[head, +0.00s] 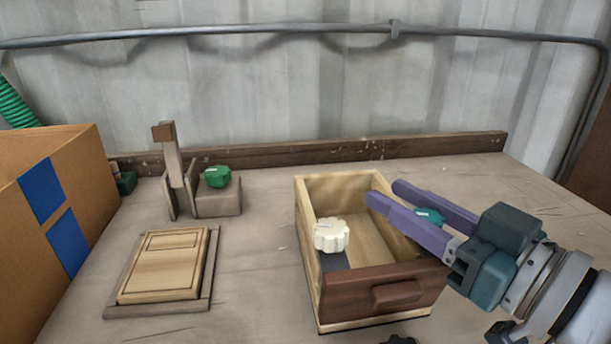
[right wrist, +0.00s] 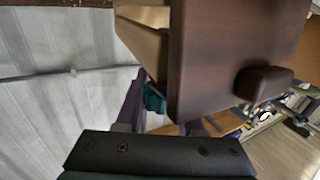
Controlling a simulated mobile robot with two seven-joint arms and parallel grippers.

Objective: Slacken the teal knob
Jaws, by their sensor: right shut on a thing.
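The teal knob (head: 428,215) shows at the right side of an open wooden box (head: 340,185) with a brown front (head: 350,292). My right gripper (head: 384,191) reaches in from the right, with its purple fingers on either side of the teal knob, and is shut on it. The fingers hide much of the knob, and their tips extend past it over the box. In the right wrist view the teal knob (right wrist: 153,98) shows partly, beside the brown front (right wrist: 215,60). My left gripper is not in view.
A cream knob (head: 331,235) is at the box's left side. A green knob (head: 217,176) sits on a grey block with an upright lever (head: 173,160). A wooden panel (head: 160,265) lies in a grey frame. A cardboard box (head: 45,210) stands at the left.

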